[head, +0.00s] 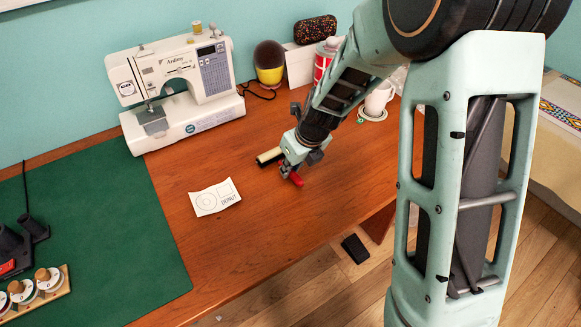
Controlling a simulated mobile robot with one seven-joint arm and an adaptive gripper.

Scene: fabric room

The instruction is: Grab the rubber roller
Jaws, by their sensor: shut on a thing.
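The rubber roller (270,157) lies on the wooden table (215,165), right of the middle. It shows a dark and cream cylinder on the left of my gripper and a red part (296,179), which looks like its handle, in front. My gripper (291,168) points down at the table and is shut on the roller. The fingers hide the middle of the roller. I cannot tell whether the roller still touches the table.
A white sewing machine (180,85) stands at the back left. A printed card (215,197) lies left of the roller. A white mug (377,101) stands behind my arm. A green mat (90,240) covers the table's left side.

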